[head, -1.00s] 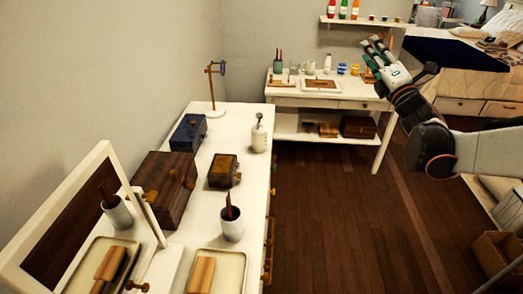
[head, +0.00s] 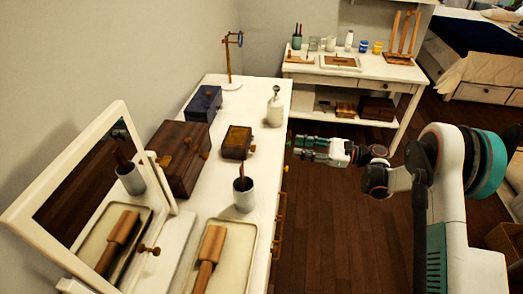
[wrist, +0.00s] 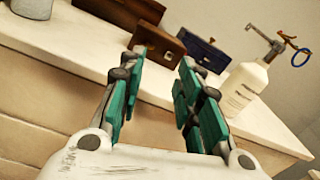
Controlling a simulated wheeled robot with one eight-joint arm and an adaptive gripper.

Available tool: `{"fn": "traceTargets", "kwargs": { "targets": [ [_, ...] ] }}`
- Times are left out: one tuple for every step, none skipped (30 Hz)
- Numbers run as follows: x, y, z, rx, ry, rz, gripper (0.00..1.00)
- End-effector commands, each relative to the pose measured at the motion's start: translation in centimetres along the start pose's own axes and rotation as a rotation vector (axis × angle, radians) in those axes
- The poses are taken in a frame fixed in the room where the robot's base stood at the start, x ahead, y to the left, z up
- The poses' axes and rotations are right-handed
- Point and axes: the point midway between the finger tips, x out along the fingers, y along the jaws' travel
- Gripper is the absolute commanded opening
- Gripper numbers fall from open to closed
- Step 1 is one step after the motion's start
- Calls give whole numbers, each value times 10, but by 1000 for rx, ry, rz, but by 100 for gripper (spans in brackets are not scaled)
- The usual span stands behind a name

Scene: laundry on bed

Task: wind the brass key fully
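A small dark wooden box (head: 236,141) sits on the white dresser, with a small brass piece (head: 252,149) on its right side that looks like the key. My gripper (head: 299,147) is open and empty, off the dresser's right edge and pointing left at the box. A clear gap separates it from the brass piece.
The dresser (head: 212,165) also holds a larger wooden chest (head: 178,160), a blue box (head: 203,103), a white bottle (head: 274,108), a cup (head: 243,194) and a mirror (head: 85,175). The bottle stands close to the right finger's side in the wrist view.

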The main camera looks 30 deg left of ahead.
Motion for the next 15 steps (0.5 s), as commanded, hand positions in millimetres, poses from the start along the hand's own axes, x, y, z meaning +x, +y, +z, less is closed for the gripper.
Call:
{"fn": "traceTargets", "kwargs": {
  "targets": [
    [1, 6, -8, -11, 4, 20, 32],
    [1, 9, -11, -16, 6, 30, 32],
    [2, 12, -15, -21, 9, 39, 32],
    [3, 13, -16, -24, 10, 44, 32],
    [5, 14, -17, -26, 11, 47, 32],
    [8, 15, -18, -27, 11, 50, 32],
    [11, 16, -18, -28, 11, 51, 32],
    [15, 16, -18, -28, 11, 52, 32],
    [20, 16, -18, -27, 10, 52, 32],
    [25, 17, -19, -27, 10, 52, 32],
    [30, 17, -19, -27, 10, 51, 32],
    [37, 17, -19, -27, 10, 51, 32],
    [43, 18, -19, -26, 10, 52, 32],
    [49, 18, -19, -26, 10, 52, 32],
    [57, 18, -19, -26, 10, 51, 32]
  ]
}}
